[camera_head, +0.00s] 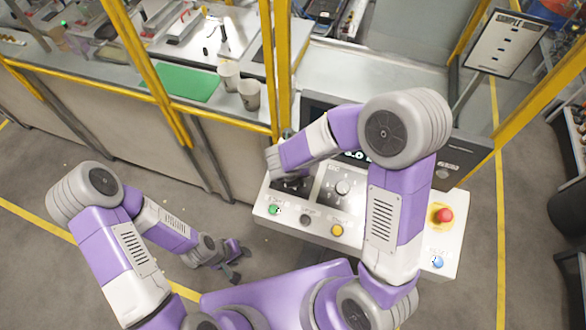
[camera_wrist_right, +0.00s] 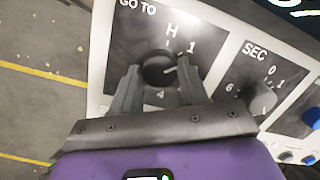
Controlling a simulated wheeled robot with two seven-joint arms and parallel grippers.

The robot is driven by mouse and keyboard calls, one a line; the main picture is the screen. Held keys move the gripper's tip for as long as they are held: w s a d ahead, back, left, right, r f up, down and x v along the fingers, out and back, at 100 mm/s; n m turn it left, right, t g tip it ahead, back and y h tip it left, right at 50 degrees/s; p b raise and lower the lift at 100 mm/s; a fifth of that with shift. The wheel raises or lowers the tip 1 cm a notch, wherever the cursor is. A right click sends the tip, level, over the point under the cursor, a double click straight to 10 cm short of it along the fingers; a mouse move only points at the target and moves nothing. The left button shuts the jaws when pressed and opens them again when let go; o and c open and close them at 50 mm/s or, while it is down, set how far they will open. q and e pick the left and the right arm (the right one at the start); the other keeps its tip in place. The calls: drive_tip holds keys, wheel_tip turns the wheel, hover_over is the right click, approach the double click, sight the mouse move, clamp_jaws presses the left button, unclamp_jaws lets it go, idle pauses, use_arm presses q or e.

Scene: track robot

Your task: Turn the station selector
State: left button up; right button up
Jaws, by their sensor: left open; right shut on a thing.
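The station selector, a round black knob (camera_wrist_right: 160,68) with a white pointer line, sits under the "GO TO" label in the right wrist view. H is above it, 1 at upper right and 4 below; its pointer faces right, slightly up. My right gripper (camera_wrist_right: 158,82) is shut on the knob, one finger on each side, and hides some marks. In the head view the selector's dark plate (camera_head: 291,187) is partly covered by my right arm. My left gripper (camera_head: 239,263) is open and empty, low over the floor left of the console.
The white console (camera_head: 268,208) also carries a grey "SEC" knob (camera_wrist_right: 262,98), a green button (camera_head: 273,210), a yellow button (camera_head: 337,230), a red stop button (camera_head: 444,215) and a blue button (camera_head: 437,262). Yellow guard posts (camera_head: 279,70) stand behind it.

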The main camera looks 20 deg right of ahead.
drive_tip(key=n+p, duration=0.1)
drive_tip(key=n, duration=0.2)
drive_tip(key=n+p, duration=0.2)
drive_tip(key=shift+d+r+n+y, duration=0.15)
drive_tip(key=shift+n+y, duration=0.25)
drive_tip(key=shift+n+y+p, duration=0.3)
drive_tip(key=shift+n+p, duration=0.9)
drive_tip(key=shift+n, duration=0.9)
drive_tip(key=o, duration=1.1)
drive_tip(key=shift+c, duration=0.2)
drive_tip(key=p+v, duration=0.1)
drive_tip(key=v, duration=0.6)
drive_tip(key=shift+s+r, duration=0.1)
